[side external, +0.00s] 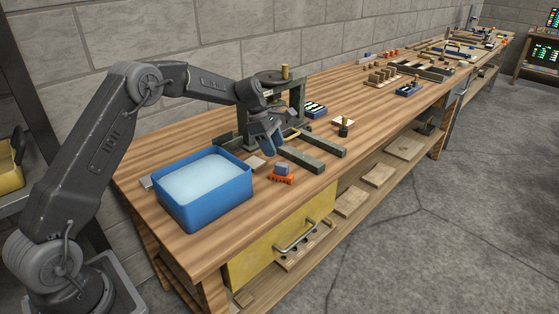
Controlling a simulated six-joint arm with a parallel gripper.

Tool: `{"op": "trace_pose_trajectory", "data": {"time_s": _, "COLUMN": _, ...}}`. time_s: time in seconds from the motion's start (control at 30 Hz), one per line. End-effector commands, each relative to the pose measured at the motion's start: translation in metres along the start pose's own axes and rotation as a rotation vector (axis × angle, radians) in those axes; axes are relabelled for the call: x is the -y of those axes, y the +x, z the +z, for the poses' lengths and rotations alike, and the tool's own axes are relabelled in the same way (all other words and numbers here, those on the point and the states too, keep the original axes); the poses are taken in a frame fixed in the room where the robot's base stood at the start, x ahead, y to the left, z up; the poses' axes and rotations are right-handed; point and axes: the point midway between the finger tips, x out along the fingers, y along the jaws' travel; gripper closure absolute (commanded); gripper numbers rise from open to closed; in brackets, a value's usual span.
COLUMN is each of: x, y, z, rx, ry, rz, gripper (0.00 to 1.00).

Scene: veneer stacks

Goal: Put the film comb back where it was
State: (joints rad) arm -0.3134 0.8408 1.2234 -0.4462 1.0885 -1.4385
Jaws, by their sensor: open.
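An orange toothed piece with a blue-grey block on top, which looks like the film comb (282,178), lies on the wooden bench near its front edge, just right of the blue tub. My gripper (275,150) is open and empty, pointing down above and slightly left of the comb, apart from it. It is in front of the dark press frame (298,96). The exact gap between the fingers is too small to make out.
A blue tub (178,212) of pale liquid stands left of the comb. Two dark rails (325,145) reach forward from the press. A small pale square (256,162) lies beside the tub. Bare bench (215,262) lies in front.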

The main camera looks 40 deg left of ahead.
Motion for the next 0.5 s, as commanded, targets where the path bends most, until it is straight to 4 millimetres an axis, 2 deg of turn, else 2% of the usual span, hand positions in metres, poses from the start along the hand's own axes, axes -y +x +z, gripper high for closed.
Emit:
{"op": "trace_pose_trajectory", "data": {"time_s": 0.1, "x": -0.001, "y": -0.018, "z": -0.001, "rx": 0.0, "ry": -0.001, "rz": 0.002, "gripper": 0.49}}
{"op": "trace_pose_trajectory", "data": {"time_s": 0.37, "x": 0.0, "y": -0.03, "z": 0.0, "rx": -0.001, "ry": 0.0, "rz": 0.001, "gripper": 0.49}}
{"op": "trace_pose_trajectory", "data": {"time_s": 0.5, "x": 0.009, "y": -0.042, "z": 0.01, "rx": -0.013, "ry": 0.063, "rz": 0.012, "gripper": 0.49}}
